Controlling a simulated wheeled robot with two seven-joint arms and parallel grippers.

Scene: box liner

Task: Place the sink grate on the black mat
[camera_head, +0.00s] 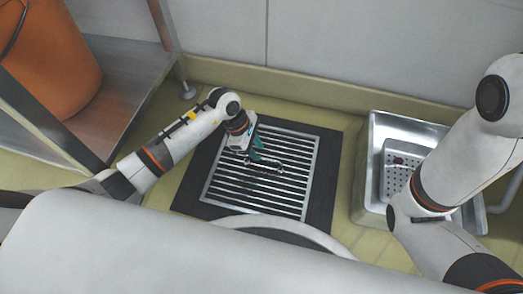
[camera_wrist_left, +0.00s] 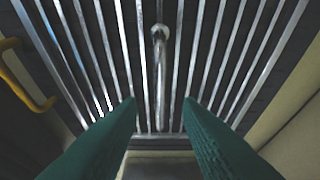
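The sink grate (camera_head: 238,193) is a silver barred square with a loop handle near its middle. It looks flat on the black mat (camera_head: 190,188), whose dark border shows around it. My left gripper (camera_head: 258,158) is over the grate's upper part, near the handle. In the left wrist view my two green fingers (camera_wrist_left: 160,106) are apart, and the handle (camera_wrist_left: 160,70) shows between them with gaps on both sides. The fingers hold nothing. My right arm comes in at the right, but its gripper is out of the picture.
A metal sink basin (camera_head: 377,152) with a perforated tray (camera_head: 392,180) inside stands to the right of the mat. At the upper left an orange bucket (camera_head: 50,55) stands on a metal shelf (camera_head: 120,95). A wall (camera_head: 330,45) closes the back.

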